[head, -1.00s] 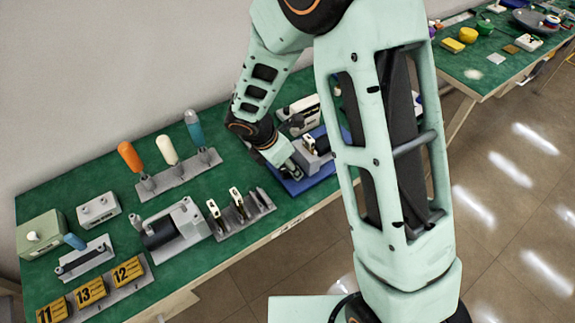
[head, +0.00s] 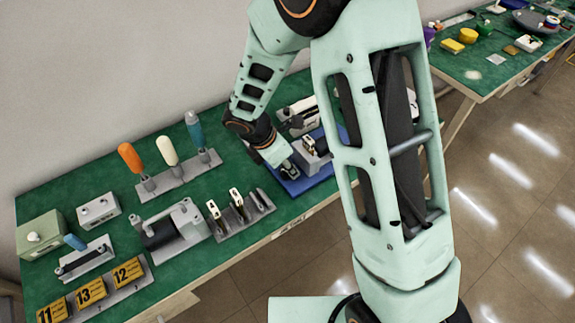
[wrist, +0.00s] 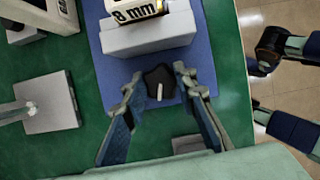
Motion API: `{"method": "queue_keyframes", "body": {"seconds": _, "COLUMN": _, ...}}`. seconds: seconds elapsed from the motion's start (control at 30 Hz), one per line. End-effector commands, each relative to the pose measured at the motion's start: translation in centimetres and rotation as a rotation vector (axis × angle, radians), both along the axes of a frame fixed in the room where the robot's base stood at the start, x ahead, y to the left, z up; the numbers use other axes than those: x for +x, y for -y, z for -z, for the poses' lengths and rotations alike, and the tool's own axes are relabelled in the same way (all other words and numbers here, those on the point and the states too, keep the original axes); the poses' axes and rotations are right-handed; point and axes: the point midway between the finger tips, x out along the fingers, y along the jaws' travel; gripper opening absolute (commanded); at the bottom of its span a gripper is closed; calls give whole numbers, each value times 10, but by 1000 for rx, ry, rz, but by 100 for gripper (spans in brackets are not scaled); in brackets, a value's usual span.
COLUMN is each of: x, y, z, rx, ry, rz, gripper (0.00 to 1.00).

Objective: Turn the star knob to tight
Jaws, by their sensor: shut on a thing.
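The star knob (wrist: 153,78) is a dark, lobed knob with a pale pointer mark. In the wrist view it sits on the blue base, just in front of a grey block (wrist: 150,38) that holds a part labelled "8 mm". The pointer mark runs roughly toward the bottom of the picture. My gripper (wrist: 159,76) has one finger on each side of the knob and is shut on it. In the head view my gripper (head: 289,170) is low over the blue base (head: 318,182), and the knob is hidden there. No tight marking is readable.
A rack with upright pieces (head: 245,220) and a grey pump-like unit (head: 172,232) stand left of the blue base. Handled tools (head: 168,150) stand behind them. A white device (head: 298,112) is close behind my wrist. The table's front edge is near.

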Motion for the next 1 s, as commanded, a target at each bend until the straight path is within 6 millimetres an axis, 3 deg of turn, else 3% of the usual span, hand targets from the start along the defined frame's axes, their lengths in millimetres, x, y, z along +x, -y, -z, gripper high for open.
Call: {"method": "queue_keyframes", "body": {"seconds": 1.0, "x": 2, "y": 1, "z": 0, "rx": -2, "ry": 0, "rz": 892, "gripper": 2}}
